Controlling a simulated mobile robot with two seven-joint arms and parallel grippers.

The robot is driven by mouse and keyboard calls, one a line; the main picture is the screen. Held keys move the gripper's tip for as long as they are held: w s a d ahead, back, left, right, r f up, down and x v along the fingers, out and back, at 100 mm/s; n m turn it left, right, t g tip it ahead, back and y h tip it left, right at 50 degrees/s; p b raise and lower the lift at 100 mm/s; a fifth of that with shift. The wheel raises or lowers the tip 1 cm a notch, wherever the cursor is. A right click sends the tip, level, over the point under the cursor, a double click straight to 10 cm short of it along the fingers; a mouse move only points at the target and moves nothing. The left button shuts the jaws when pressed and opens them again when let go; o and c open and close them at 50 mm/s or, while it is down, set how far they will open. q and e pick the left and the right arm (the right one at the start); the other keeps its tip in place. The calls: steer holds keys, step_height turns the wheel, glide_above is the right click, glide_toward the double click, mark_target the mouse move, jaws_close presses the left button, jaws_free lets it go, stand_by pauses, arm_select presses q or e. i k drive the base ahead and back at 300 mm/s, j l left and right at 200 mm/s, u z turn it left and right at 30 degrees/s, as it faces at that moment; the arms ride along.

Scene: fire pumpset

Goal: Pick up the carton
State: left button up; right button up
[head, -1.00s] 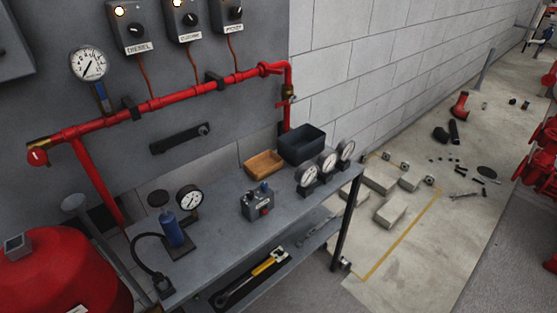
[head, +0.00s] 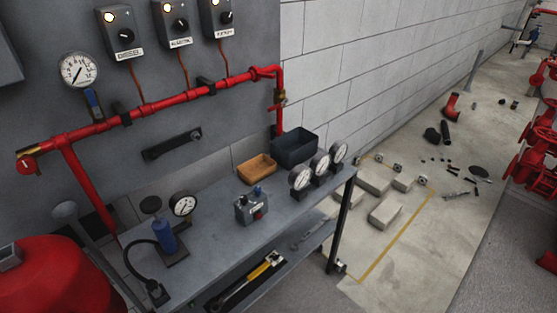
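Nothing in the head view is clearly a carton. A small tan open box (head: 257,170) sits at the back of the grey workbench (head: 218,228), against the wall. I cannot tell whether it is a carton or a tray. A dark open bin (head: 294,147) stands just right of it. Neither of my grippers shows in the head view.
Three gauges (head: 320,166), a grey control box (head: 251,207) and a blue hand pump (head: 165,237) stand on the bench. A red tank (head: 55,282) is at lower left. Pale blocks (head: 386,211) and loose parts lie on the floor right of the bench; the grey floor (head: 445,285) at lower right is clear.

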mark_target(255, 169)
steer(key=i+l+u, duration=0.1)
steer(key=u, duration=0.3)
steer(key=l+u, duration=0.4)
steer(key=i+l+u, duration=0.2)
steer(key=l, duration=0.2)
steer(key=l+u, duration=0.2)
steer(key=l, duration=0.2)
steer(key=l+u, duration=0.2)
steer(key=l, duration=2.2)
